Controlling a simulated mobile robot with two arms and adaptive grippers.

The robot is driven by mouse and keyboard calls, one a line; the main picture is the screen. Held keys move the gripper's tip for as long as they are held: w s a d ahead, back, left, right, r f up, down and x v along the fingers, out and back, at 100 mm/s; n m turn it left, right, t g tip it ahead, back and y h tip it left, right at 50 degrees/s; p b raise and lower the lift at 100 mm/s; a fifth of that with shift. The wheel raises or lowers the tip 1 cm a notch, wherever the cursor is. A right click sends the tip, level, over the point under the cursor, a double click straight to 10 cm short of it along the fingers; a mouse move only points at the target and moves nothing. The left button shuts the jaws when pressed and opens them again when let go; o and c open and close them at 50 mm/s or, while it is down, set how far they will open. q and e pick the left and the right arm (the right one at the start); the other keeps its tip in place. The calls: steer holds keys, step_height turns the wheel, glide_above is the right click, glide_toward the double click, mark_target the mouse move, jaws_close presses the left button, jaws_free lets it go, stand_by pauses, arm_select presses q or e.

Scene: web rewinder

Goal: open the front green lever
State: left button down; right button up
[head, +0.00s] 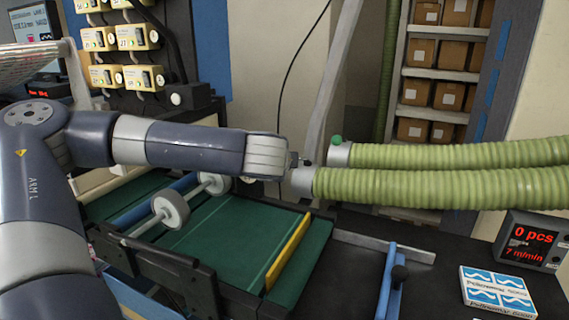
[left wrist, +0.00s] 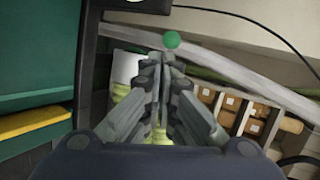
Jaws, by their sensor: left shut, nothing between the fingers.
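Two ribbed green hoses end in pale collars at the right of the head view, a front one (head: 302,182) and a rear one (head: 340,155). A green knob (head: 337,140) shows by the rear collar. A green ball knob (left wrist: 171,40) shows just beyond my fingertips in the left wrist view; I cannot tell whether it is the same knob. My left gripper (head: 294,160) is at the front hose's end, and its fingers (left wrist: 158,68) are shut with nothing between them. Contact with a lever cannot be made out. My right gripper is out of view.
A green conveyor bed (head: 215,240) with a yellow bar (head: 288,252) and white rollers lies below my left arm. A counter display (head: 530,240) and shelves of cartons (head: 440,95) are at right.

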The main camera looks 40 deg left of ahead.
arm_select(q)
steer(key=r+b+x, duration=0.1)
steer(key=x, duration=0.7)
steer(key=shift+w+a, duration=0.4)
steer(key=shift+a, duration=0.1)
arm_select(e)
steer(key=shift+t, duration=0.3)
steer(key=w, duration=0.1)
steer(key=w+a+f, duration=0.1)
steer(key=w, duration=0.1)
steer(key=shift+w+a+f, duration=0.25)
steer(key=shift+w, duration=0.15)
